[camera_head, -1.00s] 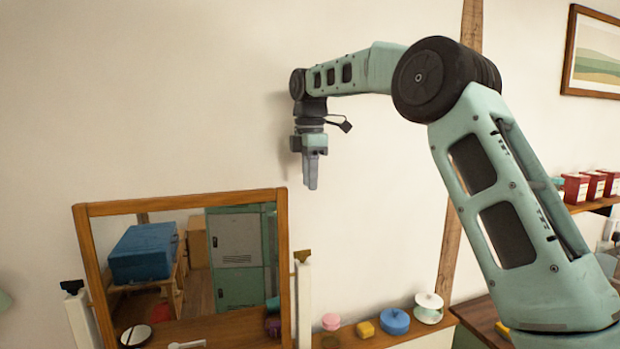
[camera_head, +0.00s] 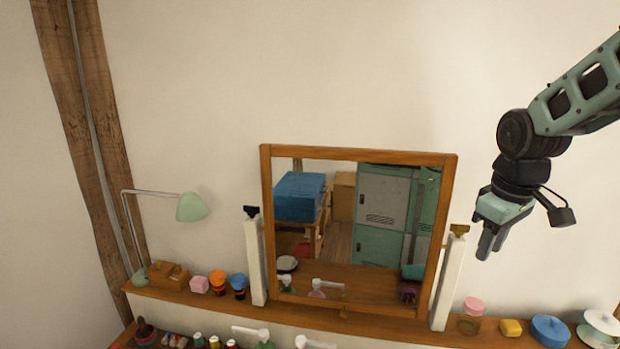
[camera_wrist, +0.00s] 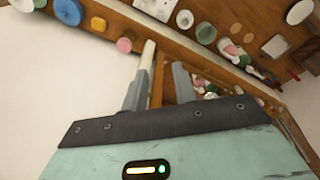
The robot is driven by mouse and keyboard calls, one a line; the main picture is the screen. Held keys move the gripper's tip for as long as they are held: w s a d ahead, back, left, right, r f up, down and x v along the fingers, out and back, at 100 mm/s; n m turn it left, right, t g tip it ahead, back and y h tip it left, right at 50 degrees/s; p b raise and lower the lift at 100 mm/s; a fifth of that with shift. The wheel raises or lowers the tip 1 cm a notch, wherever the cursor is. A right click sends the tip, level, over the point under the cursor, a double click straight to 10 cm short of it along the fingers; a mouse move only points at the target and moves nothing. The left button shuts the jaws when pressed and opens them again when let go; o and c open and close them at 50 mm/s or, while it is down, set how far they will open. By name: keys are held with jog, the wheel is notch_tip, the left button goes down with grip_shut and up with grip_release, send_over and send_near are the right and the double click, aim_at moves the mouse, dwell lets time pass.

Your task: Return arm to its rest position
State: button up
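My gripper (camera_head: 490,245) hangs from my arm at the right of the head view, fingers pointing down and slightly left. It is in the air in front of the pale wall, right of the mirror and above the shelf. In the wrist view its two fingers (camera_wrist: 159,86) stand apart with nothing held between them. A white post and wooden mirror edge show beyond the gap. My upper arm runs out of the head view at the top right; its base is hidden.
A wood-framed mirror (camera_head: 358,158) stands between a left white post (camera_head: 255,262) and a right white post (camera_head: 448,283) on a narrow shelf (camera_head: 385,325). A green lamp (camera_head: 191,207), a pink jar (camera_head: 473,306) and a blue round box (camera_head: 550,330) stand along it. The wall above is clear.

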jog(key=s+f+m, duration=0.5)
jog(key=s+f, duration=0.1)
jog(key=s, duration=0.6)
jog(key=s+a+f+n+g+b, duration=0.1)
jog(key=s+a+f+n+b, duration=0.2)
jog(key=s+a, duration=0.4)
jog(key=s+a+f+n+b, duration=0.4)
jog(key=s+a+f+b, duration=0.2)
jog(key=a, duration=0.5)
jog(key=shift+s+a+f+g+y+b, duration=0.2)
jog(key=shift+s+f+g+y+b, duration=0.15)
jog(key=shift+b, duration=0.8)
